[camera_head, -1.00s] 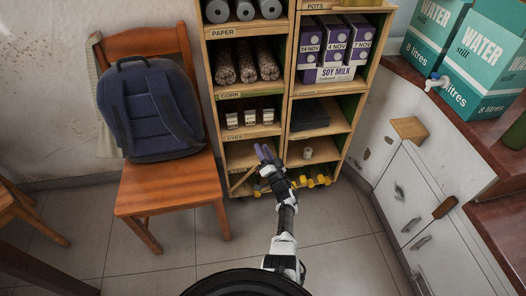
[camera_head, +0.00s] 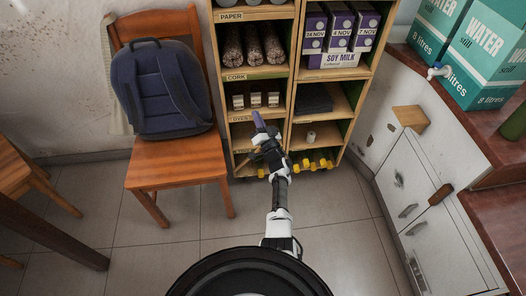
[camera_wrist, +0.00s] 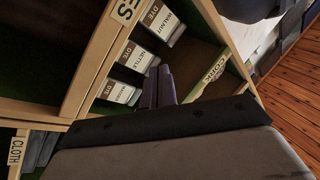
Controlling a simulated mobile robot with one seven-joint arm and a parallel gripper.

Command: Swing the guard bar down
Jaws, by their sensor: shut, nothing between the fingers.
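My gripper (camera_head: 257,119) is shut and empty, its purple fingers together at the opening of the dye compartment of the wooden shelf unit (camera_head: 293,90). In the wrist view the fingers (camera_wrist: 159,86) point in beside the white dye boxes (camera_wrist: 137,58); I cannot tell whether they touch anything. A thin slanted wooden piece (camera_head: 243,163) shows in the compartment below, partly hidden by my arm. It may be the guard bar, but I cannot tell for sure.
Soy milk cartons (camera_head: 338,30) and cork rolls (camera_head: 252,45) fill upper compartments. Several yellow things (camera_head: 323,164) line the unit's foot. A chair (camera_head: 178,160) with a blue backpack (camera_head: 160,90) stands left, white drawers (camera_head: 412,195) right. The tiled floor between is clear.

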